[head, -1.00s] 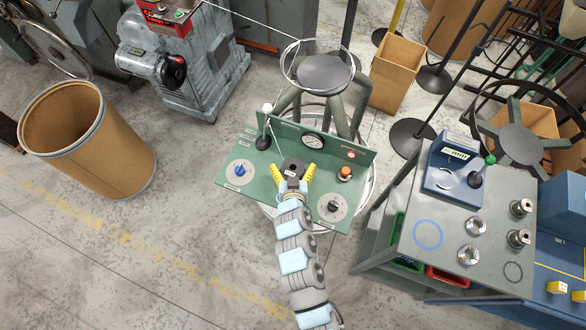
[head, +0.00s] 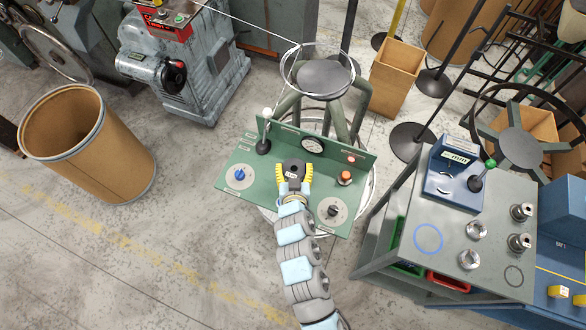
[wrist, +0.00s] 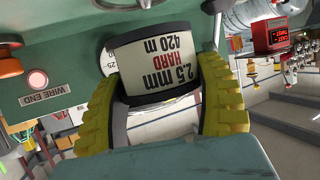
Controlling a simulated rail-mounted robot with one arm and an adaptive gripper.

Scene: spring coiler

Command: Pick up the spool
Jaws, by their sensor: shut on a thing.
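The spool (head: 293,171) is a dark, small reel with a white label, over the green control panel (head: 265,200) in the head view. In the wrist view the spool (wrist: 155,60) fills the space between my yellow fingers, and its label reads 2.5 mm HARD 420 m. My gripper (head: 294,184) is shut on the spool, with one finger on each side. It also shows in the wrist view (wrist: 158,95). I cannot tell whether the spool still touches the panel.
The panel carries a lever (head: 264,140), a gauge (head: 312,145), an orange button (head: 345,177) and two knobs. A round-topped stand (head: 324,79) rises behind it. A grey cart (head: 440,245) stands to the right and a brown drum (head: 125,160) to the left. Floor between drum and panel is clear.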

